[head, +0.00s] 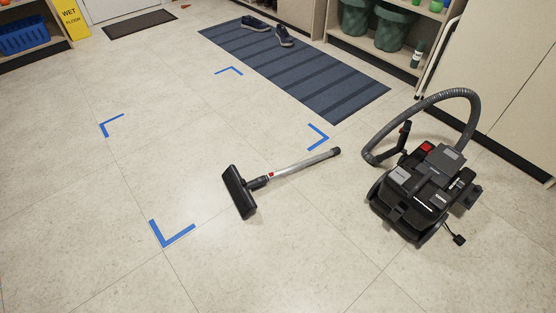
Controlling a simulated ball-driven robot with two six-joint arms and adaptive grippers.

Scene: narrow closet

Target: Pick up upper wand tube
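A silver wand tube (300,166) with a dark far end lies on the tiled floor in the head view. Its near end meets a black floor head (239,192) at a dark joint with a small red spot. I cannot tell whether this tube is one piece or an upper and a lower tube joined; no separate upper tube shows. A black canister vacuum (420,195) stands to the right, its grey hose (462,94) arching over to a dark handle (404,137) beside the body. Neither of my grippers is in view.
Blue corner marks (172,236) outline a floor area left of the tube. A striped blue mat (290,70) with shoes (256,23) lies behind. Shelves with green bins (394,28), a yellow wet-floor sign (72,18) and a blue basket (23,35) line the back. The front floor is clear.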

